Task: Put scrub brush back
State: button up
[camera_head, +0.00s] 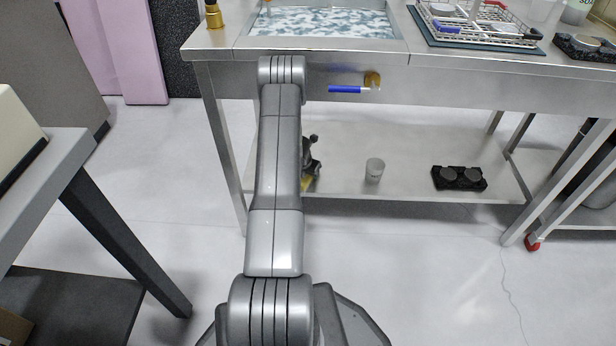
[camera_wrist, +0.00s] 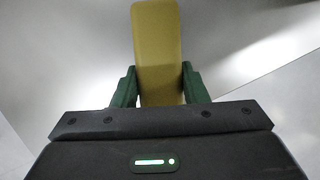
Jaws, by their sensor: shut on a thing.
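My gripper (camera_wrist: 158,88) is shut on a long yellow block, the scrub brush (camera_wrist: 158,40), with one green finger on each side of it. No bristles show in the wrist view. In the head view my gripper (camera_head: 310,152) is partly hidden behind my arm, low under the sink table near the left part of its lower shelf. A bit of yellow, the brush (camera_head: 308,184), shows below it. I cannot tell whether the brush touches the shelf.
The metal lower shelf (camera_head: 410,188) holds a grey cup (camera_head: 374,170) and a black tray (camera_head: 447,184) with round pieces. Above are the table's front panel, a blue-handled valve (camera_head: 346,89), a water-filled basin (camera_head: 325,22) and a dish rack (camera_head: 476,28). A grey table (camera_head: 70,150) stands left.

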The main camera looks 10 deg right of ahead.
jog(key=shift+r, duration=0.1)
jog(key=shift+f, duration=0.25)
jog(key=o, duration=1)
jog(key=shift+r, duration=0.1)
jog(key=shift+a+r, duration=0.1)
jog(key=shift+r, duration=0.5)
jog(key=p+v, duration=0.3)
jog(key=v, duration=0.8)
jog(key=shift+s, duration=0.1)
